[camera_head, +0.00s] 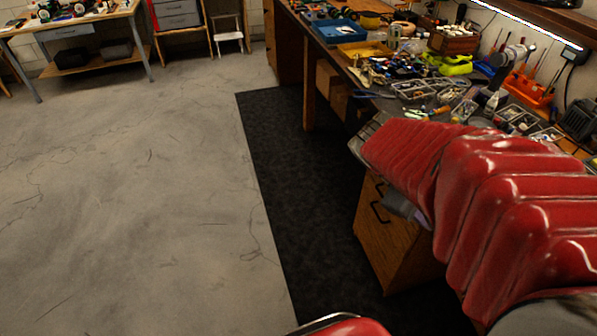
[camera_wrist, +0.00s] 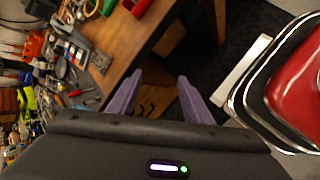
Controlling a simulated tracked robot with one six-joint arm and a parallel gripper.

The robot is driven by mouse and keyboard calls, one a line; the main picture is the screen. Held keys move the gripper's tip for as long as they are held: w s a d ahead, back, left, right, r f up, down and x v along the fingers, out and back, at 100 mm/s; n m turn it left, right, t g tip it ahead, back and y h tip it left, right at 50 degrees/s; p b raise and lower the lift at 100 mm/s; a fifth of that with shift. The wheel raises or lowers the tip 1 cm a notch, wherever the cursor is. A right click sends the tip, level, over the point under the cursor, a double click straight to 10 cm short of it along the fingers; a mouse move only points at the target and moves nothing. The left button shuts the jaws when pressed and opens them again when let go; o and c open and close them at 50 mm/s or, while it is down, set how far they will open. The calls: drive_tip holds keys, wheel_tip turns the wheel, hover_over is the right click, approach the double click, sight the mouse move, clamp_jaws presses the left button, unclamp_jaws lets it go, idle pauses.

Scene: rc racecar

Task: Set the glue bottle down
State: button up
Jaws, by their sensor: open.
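My gripper (camera_wrist: 160,76) is open, with its two purple fingers apart and nothing between them. It points at the wooden drawer front below the bench edge. In the head view, only a small grey and purple part of my gripper (camera_head: 408,210) shows under my red arm, beside the drawer cabinet (camera_head: 397,240). A small pale bottle shape (camera_head: 491,103) stands on the cluttered workbench (camera_head: 345,72), past my arm; I cannot tell whether it is the glue bottle. My arm hides the near part of the bench.
The bench holds a blue tray (camera_head: 338,31), an orange tool holder (camera_head: 528,88), parts trays (camera_head: 413,90) and loose tools. A bare stretch of bench top (camera_wrist: 133,40) shows in the wrist view. A dark mat (camera_head: 290,160) and open concrete floor (camera_head: 130,190) lie left of the bench.

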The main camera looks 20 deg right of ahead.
drive_tip(key=w+a+r+m+t+y, duration=0.1)
drive_tip(key=a+r+t+y, duration=0.1)
drive_tip(key=a, duration=0.7)
drive_tip(key=w+a+r+m+t+y, duration=0.1)
drive_tip(key=w+a+m+t+y, duration=0.1)
drive_tip(key=a, duration=0.6)
drive_tip(key=w+a+r+m+t+y, duration=0.1)
drive_tip(key=w+a+r+t+y, duration=0.1)
drive_tip(key=a, duration=0.7)
drive_tip(key=shift+a+r+m+t+y, duration=0.35)
drive_tip(key=shift+t+y, duration=0.15)
drive_tip(key=shift+y, duration=0.3)
